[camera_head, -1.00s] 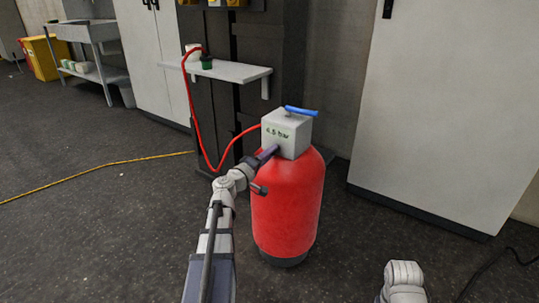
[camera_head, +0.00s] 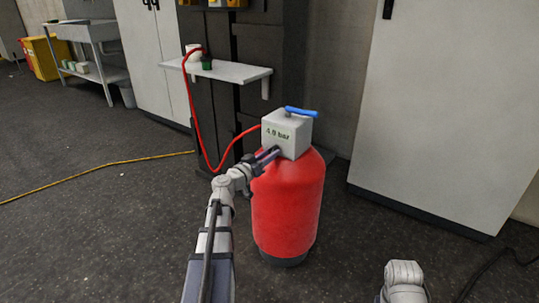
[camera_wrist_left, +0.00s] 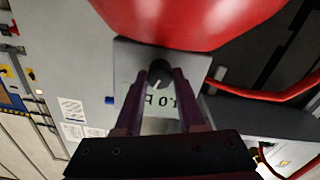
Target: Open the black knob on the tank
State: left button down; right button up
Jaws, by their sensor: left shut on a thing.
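The red tank (camera_head: 288,210) stands upright on the floor, with a grey box (camera_head: 293,140) on top. My right gripper is out of view; only part of that arm shows.
A blue handle (camera_head: 301,112) sits on top of the box. A red hose (camera_head: 194,120) runs from the box to a shelf (camera_head: 225,71) behind. White cabinets stand at the back and right. A yellow cable (camera_head: 95,170) lies on the floor at left.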

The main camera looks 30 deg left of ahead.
pick_arm(q)
jog(key=shift+m, duration=1.9)
jog(key=c, duration=0.5)
grip_release()
jog(key=s, duration=0.7)
jog(key=shift+s+a, duration=0.4)
